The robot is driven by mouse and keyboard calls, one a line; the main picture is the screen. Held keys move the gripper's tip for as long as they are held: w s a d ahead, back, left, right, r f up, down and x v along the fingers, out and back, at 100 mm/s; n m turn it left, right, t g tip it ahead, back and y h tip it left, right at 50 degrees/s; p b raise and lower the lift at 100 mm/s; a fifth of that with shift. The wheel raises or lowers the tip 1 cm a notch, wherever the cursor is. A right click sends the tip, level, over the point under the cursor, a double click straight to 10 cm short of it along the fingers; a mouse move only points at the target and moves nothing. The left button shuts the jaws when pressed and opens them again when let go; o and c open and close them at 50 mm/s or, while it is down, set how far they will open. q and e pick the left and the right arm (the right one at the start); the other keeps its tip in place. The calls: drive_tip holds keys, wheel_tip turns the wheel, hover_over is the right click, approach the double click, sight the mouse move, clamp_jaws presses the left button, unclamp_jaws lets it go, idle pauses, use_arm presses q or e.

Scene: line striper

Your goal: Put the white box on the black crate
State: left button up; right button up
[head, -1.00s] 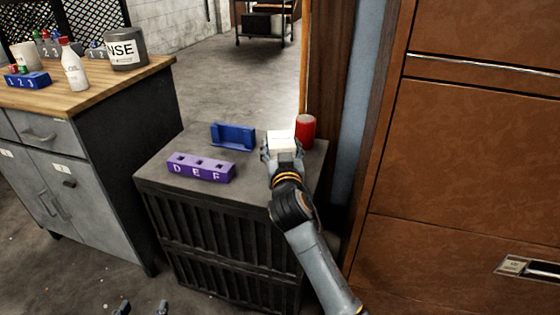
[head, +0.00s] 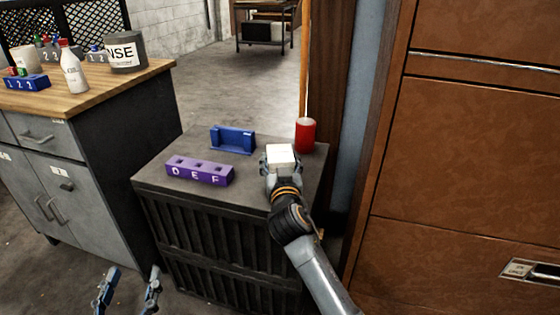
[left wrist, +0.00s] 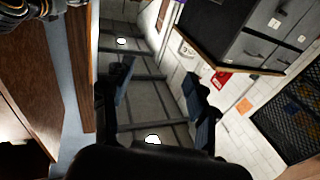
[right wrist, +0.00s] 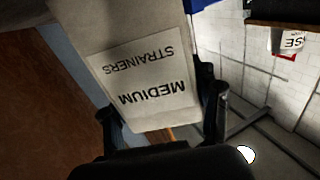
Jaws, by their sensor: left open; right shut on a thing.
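The white box (head: 280,155) is over the right part of the black crate's top in the head view. My right gripper (head: 281,172) is shut on it. In the right wrist view the white box (right wrist: 145,75) fills the space between the fingers and shows a label reading MEDIUM STRAINERS. I cannot tell whether its base touches the crate. The black crate (head: 215,235) stands in the middle with a grey top. My left gripper (head: 128,290) is open and empty, low in front of the crate; its spread fingers show in the left wrist view (left wrist: 160,95).
A workbench (head: 100,90) is at left, a brown cabinet (head: 475,160) at right. The crate's front middle top is bare.

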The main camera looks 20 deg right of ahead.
drive_tip(key=o, duration=1.2)
drive_tip(key=shift+s+r, duration=0.1)
drive_tip(key=shift+r, duration=0.05)
use_arm(q)
wheel_tip(320, 180, down, 8)
drive_tip(key=s+a+g+y+p, duration=0.1)
drive_tip(key=s+g+p, duration=0.1)
drive_tip(key=g, duration=0.2)
drive_tip(key=shift+a+r+g+y, duration=0.15)
drive_tip(key=shift+a+g+y, duration=0.15)
drive_tip(key=shift+g, duration=0.1)
use_arm(e)
drive_tip(key=s+a+f+n+g+y, duration=0.1)
drive_tip(key=s+f+y, duration=0.1)
drive_tip(key=s, duration=0.7)
drive_tip(key=s+a+f+n+g+y, duration=0.1)
drive_tip(key=s+f, duration=0.3)
drive_tip(key=s, duration=0.5)
drive_tip(key=s+a+f+n+g+y, duration=0.2)
drive_tip(key=s+f+n+y, duration=0.1)
drive_tip(key=s, duration=0.6)
drive_tip(key=shift+s+a+f+y, duration=0.1)
drive_tip(key=shift+a+y, duration=0.25)
drive_tip(key=shift+y, duration=0.05)
